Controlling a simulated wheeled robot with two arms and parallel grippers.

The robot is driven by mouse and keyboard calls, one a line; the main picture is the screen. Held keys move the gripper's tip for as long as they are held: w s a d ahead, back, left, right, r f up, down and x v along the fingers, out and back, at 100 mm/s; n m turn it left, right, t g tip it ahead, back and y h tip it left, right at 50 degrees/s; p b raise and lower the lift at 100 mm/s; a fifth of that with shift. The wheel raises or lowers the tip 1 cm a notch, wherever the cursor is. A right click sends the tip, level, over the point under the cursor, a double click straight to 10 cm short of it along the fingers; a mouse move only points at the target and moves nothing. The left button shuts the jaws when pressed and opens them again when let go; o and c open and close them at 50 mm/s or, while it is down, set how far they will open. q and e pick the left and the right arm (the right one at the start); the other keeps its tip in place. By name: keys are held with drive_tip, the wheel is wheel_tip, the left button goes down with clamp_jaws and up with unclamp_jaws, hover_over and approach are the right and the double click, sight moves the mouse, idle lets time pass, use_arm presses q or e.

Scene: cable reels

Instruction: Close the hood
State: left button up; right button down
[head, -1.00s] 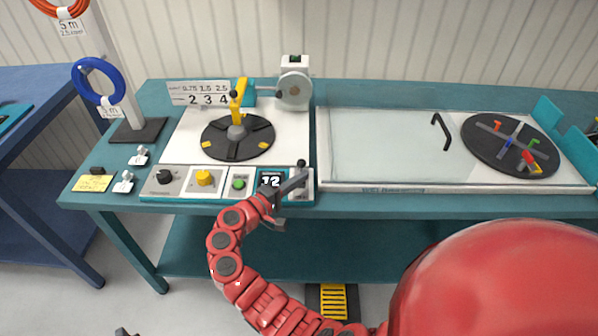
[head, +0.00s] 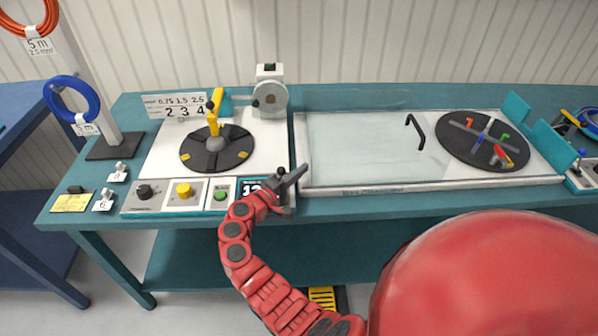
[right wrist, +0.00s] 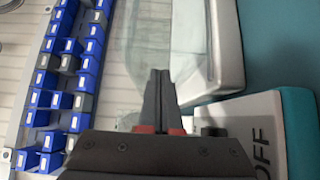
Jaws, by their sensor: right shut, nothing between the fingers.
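The hood looks like a clear panel (head: 350,140) on the right-hand machine, with a bent black handle (head: 415,132) near its right end. I cannot tell how far it is raised. A faint clear strip (head: 355,98) shows behind it. My right gripper (head: 304,168) is shut and empty, just at the left front corner of that machine and left of the handle, apart from it. In the right wrist view, the shut fingers (right wrist: 162,75) point toward the clear panel (right wrist: 188,35) and its pale frame (right wrist: 225,50). My left gripper is out of view.
A black turntable (head: 482,140) with coloured pegs is at the right. The left machine has a dark reel disc (head: 217,148) with a yellow arm, and a control panel (head: 165,195) close to my right gripper. A blue cable coil (head: 70,98) hangs at left.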

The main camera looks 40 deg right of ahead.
sight(447, 166)
drive_tip(key=s+d, duration=0.3)
drive_tip(key=d, duration=0.3)
drive_tip(key=s+d+p, duration=0.1)
drive_tip(key=s+d, duration=0.3)
drive_tip(key=d, duration=0.2)
drive_tip(key=s+d, duration=0.4)
drive_tip(key=d, duration=0.2)
drive_tip(key=shift+s+p, duration=0.15)
drive_tip(key=shift+p, duration=0.25)
drive_tip(key=s+d+b, duration=0.1)
drive_tip(key=s+d, duration=0.3)
drive_tip(key=d, duration=0.2)
drive_tip(key=s+d, duration=0.3)
drive_tip(key=d, duration=0.3)
drive_tip(key=s+d+b, duration=0.1)
drive_tip(key=s+d, duration=0.3)
drive_tip(key=d, duration=0.3)
drive_tip(key=shift+s+b, duration=0.3)
drive_tip(key=shift+s+d, duration=0.15)
drive_tip(key=shift+d, duration=0.15)
drive_tip(key=shift+d+r, duration=0.1)
drive_tip(key=shift+r, duration=0.05)
drive_tip(key=shift+s, duration=0.1)
